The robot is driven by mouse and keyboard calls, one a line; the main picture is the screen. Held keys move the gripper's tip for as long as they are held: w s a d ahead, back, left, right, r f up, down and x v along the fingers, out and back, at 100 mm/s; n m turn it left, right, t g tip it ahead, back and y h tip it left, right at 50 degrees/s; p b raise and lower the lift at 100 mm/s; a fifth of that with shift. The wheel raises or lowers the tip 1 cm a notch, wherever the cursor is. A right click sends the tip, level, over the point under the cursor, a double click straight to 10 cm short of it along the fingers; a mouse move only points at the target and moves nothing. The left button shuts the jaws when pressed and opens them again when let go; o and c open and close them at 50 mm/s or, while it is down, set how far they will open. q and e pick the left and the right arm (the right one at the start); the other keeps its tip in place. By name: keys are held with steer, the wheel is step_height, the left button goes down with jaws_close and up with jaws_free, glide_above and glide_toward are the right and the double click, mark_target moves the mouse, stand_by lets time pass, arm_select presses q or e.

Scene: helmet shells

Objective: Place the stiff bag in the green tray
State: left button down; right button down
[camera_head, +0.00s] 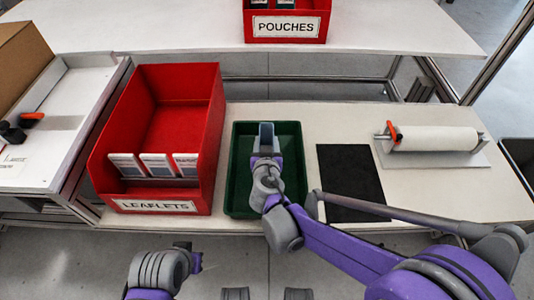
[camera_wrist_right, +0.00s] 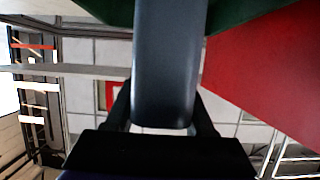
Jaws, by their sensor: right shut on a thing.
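The green tray (camera_head: 238,188) lies on the bench in the middle of the head view. My right gripper (camera_head: 266,151) is over the tray and shut on a dark grey-blue slab, which I take for the stiff bag (camera_head: 266,133). In the right wrist view the bag (camera_wrist_right: 165,65) stands between the two dark fingers, with the green tray (camera_wrist_right: 245,10) behind it at the top. I cannot tell whether the bag touches the tray floor. My left arm shows at the bottom of the head view; its gripper (camera_head: 183,246) is barely visible and its jaws cannot be read.
A red leaflets bin (camera_head: 217,130) with several packs stands just left of the tray. A dark mat (camera_head: 350,175) lies to its right, then a white roll (camera_head: 436,138) on a holder. A red pouches bin (camera_head: 286,40) sits on the back shelf. The bench beyond the mat is clear.

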step_height(320, 180, down, 4)
steer(key=shift+f+b, duration=0.1)
steer(key=shift+b, duration=0.65)
steer(key=c, duration=0.7)
jaws_free()
steer(key=shift+f, duration=0.1)
steer(key=o, duration=0.4)
steer(key=shift+o, duration=0.2)
